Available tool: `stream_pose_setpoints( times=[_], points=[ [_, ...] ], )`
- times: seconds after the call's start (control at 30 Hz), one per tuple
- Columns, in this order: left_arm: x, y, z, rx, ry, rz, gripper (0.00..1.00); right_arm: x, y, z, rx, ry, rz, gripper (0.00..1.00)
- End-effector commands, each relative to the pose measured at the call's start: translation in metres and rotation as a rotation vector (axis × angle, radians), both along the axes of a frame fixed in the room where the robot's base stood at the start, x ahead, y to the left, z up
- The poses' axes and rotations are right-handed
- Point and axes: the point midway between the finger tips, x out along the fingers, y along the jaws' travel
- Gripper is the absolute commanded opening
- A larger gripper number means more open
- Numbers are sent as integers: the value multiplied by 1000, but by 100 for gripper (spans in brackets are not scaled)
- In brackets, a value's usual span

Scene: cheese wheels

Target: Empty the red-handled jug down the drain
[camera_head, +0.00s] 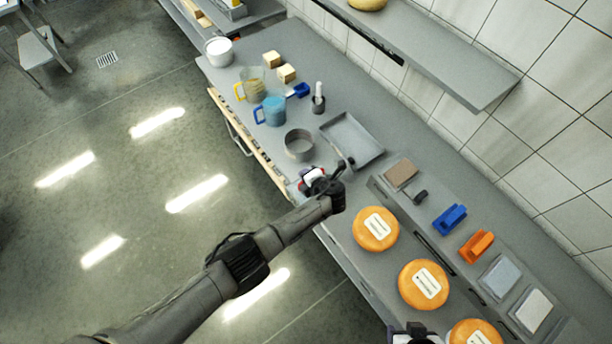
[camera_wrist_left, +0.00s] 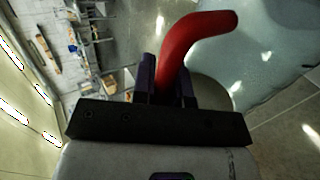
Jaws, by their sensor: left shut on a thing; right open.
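My left gripper (camera_wrist_left: 168,85) is shut on the red handle (camera_wrist_left: 190,50) of the red-handled jug. The jug's clear, pale bluish body (camera_wrist_left: 225,45) fills the upper right of the left wrist view. In the head view a little of the red-handled jug (camera_head: 313,175) shows at my left gripper, by the counter's front edge; my arm hides most of it. I cannot tell its tilt or contents. A grated floor drain (camera_head: 107,60) lies at the far upper left, well away from the jug. My right gripper (camera_head: 415,335) is open at the bottom edge, near the cheese wheels.
Orange cheese wheels (camera_head: 376,229) line the counter at right. A grey pot (camera_head: 299,144), a blue-handled jug (camera_head: 271,111), a yellow-handled jug (camera_head: 252,85) and a grey tray (camera_head: 352,139) stand farther along. A wall shelf (camera_head: 440,50) overhangs the back. The floor at left is open.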

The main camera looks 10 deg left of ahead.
Motion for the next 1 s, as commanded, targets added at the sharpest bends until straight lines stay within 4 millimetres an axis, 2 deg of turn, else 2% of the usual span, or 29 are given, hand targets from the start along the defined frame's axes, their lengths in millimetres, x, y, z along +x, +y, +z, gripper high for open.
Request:
stream_pose_setpoints(
  times=[1.0],
  points=[
    [7, -6, 4, 39, 45, -1, 0, 0, -3, -6, -9, 0, 6, 58]
  ],
)
